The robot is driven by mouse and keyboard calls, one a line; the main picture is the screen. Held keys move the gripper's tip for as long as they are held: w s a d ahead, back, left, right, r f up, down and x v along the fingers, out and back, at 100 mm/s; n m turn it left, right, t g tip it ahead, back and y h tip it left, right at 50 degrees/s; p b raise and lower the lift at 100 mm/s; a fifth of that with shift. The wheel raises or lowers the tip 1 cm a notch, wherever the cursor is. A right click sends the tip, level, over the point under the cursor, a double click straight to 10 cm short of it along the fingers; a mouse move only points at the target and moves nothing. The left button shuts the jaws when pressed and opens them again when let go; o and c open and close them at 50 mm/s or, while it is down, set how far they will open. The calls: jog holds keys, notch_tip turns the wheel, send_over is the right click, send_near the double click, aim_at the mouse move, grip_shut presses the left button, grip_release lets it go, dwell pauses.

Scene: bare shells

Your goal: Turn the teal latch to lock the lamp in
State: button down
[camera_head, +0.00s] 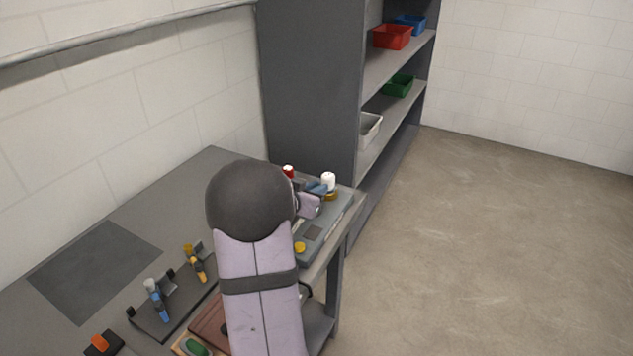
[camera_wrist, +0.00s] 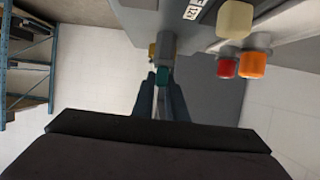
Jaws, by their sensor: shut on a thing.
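The teal latch (camera_wrist: 161,77) shows as a small teal block between my fingertips in the wrist view. My gripper (camera_wrist: 162,94) is shut on it, its two dark blue fingers close together. A grey post and a brass-coloured part (camera_wrist: 152,52) are just beyond the latch. In the head view my gripper (camera_head: 317,188) is at the far end of a grey panel (camera_head: 331,233), beside a white lamp (camera_head: 328,179) with a brass-coloured base. My arm covers part of the panel, and I cannot pick out the latch there. I cannot tell how far it is turned.
A red lamp (camera_wrist: 227,68), an orange one (camera_wrist: 253,65) and a cream one (camera_wrist: 235,20) stand close right of my fingers. The panel has a yellow button (camera_head: 299,247). Tools lie on a rack (camera_head: 177,318) on the table. A tall grey shelf (camera_head: 310,90) stands behind.

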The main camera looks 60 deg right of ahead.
dwell(0.4)
jog(key=c, duration=1.8)
grip_release()
jog(key=shift+o, duration=0.2)
jog(key=shift+a, duration=0.1)
jog(key=v, duration=0.7)
jog(key=shift+w+a, duration=0.1)
